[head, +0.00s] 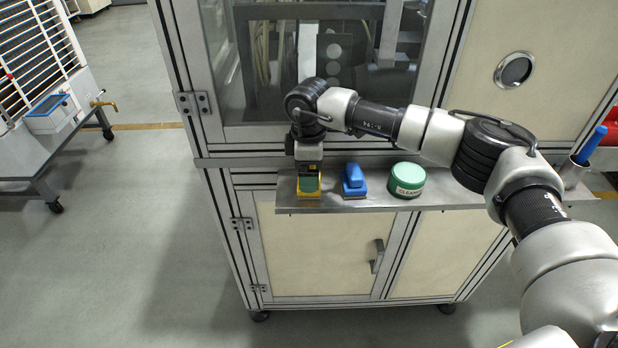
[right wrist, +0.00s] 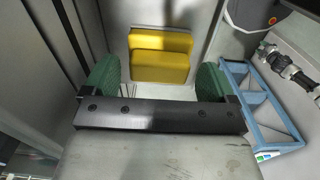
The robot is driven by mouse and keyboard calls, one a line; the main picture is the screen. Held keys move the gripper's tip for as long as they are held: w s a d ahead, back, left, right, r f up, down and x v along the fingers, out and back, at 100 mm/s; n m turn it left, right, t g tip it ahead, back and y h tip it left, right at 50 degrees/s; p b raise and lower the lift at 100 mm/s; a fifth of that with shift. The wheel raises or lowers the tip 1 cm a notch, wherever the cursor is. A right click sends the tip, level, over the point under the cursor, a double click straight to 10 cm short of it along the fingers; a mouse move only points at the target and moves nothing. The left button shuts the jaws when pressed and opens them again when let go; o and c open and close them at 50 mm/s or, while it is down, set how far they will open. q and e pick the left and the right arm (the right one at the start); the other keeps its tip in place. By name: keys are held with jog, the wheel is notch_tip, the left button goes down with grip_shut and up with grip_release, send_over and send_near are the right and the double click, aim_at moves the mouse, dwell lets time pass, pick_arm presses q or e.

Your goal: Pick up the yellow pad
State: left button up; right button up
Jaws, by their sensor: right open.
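The yellow pad (head: 310,196) lies at the left end of the metal shelf, mostly hidden in the head view by my right gripper (head: 309,182) above it. In the right wrist view the pad (right wrist: 160,66) shows as a yellow block with a raised yellow part. My right gripper (right wrist: 154,72) is open, with its two green fingers apart and the pad seen beyond and between them. The pad does not look gripped. I cannot tell how far the fingertips are from it. My left gripper is not in view.
A blue-handled tool (head: 354,182) and a green round tin (head: 407,180) stand to the right of the pad on the narrow shelf (head: 460,197). A cup with a blue-handled item (head: 592,146) is at the far right. The glazed cabinet (head: 330,60) rises behind the shelf.

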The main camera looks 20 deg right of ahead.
notch_tip(320, 180, down, 3)
jog(key=shift+f+p, duration=0.2)
jog(key=shift+p, duration=0.1)
jog(key=shift+c, duration=0.3)
jog(key=c, duration=0.7)
notch_tip(320, 180, up, 9)
jog(key=shift+f+b, duration=0.1)
jog(key=shift+b, duration=1.05)
jog(key=shift+r, duration=0.7)
